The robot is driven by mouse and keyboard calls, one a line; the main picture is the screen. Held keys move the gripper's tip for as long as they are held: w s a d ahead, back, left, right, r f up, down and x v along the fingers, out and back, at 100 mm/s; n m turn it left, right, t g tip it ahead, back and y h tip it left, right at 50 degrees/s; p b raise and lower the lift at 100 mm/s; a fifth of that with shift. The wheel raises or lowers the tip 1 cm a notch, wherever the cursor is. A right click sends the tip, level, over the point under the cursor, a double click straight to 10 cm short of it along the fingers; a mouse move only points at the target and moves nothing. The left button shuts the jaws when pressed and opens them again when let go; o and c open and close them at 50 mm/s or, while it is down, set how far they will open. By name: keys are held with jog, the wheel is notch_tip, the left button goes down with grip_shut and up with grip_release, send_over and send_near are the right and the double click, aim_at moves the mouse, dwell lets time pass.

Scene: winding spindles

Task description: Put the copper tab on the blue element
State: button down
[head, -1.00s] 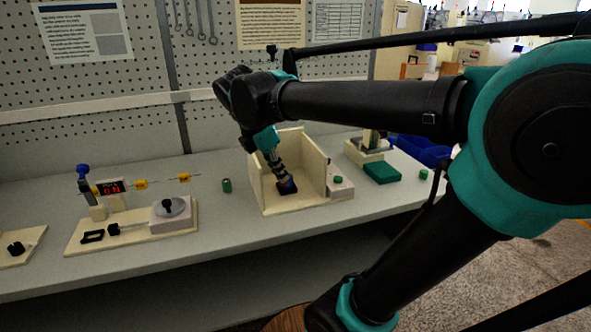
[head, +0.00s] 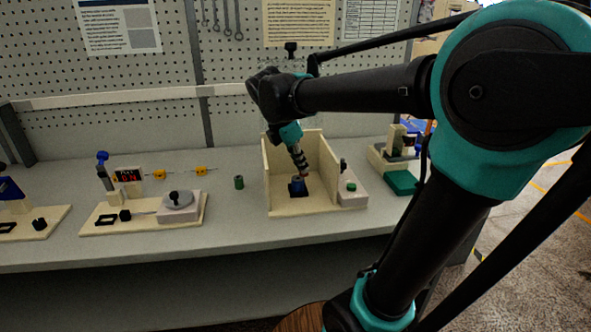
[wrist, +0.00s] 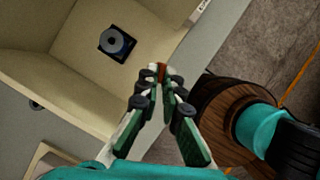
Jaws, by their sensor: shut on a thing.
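The blue element (head: 297,186) is a short blue cylinder on a dark square base, standing on the floor of a cream open-fronted box. In the wrist view it shows as a grey-blue ring (wrist: 116,42) on its dark base. My gripper (head: 305,174) is inside the box's outline in the head view, a little above and right of the element and apart from it. In the wrist view my gripper (wrist: 160,73) is closed on a small brown-copper piece, the copper tab (wrist: 162,71), mostly hidden between the fingertips.
The cream box (head: 275,199) has walls at the back and both sides. A grey control block with a green button (head: 351,187) adjoins its right side. A small green cylinder (head: 239,182) stands left of it. A dial fixture (head: 177,201) is further left, and a green block (head: 402,182) is right.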

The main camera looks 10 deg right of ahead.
jog(key=w, duration=0.3)
jog(key=w+f, duration=0.1)
jog(key=w, duration=0.2)
jog(key=w+f, duration=0.1)
jog(key=w, duration=0.2)
jog(key=shift+w+f, duration=0.1)
jog(key=shift+f, duration=0.1)
jog(key=shift+w+f, duration=0.2)
jog(key=shift+f, duration=2.1)
jog(key=shift+f, duration=0.1)
jog(key=c, duration=1.7)
grip_release()
jog(key=v, duration=1.2)
jog(key=shift+s, duration=0.1)
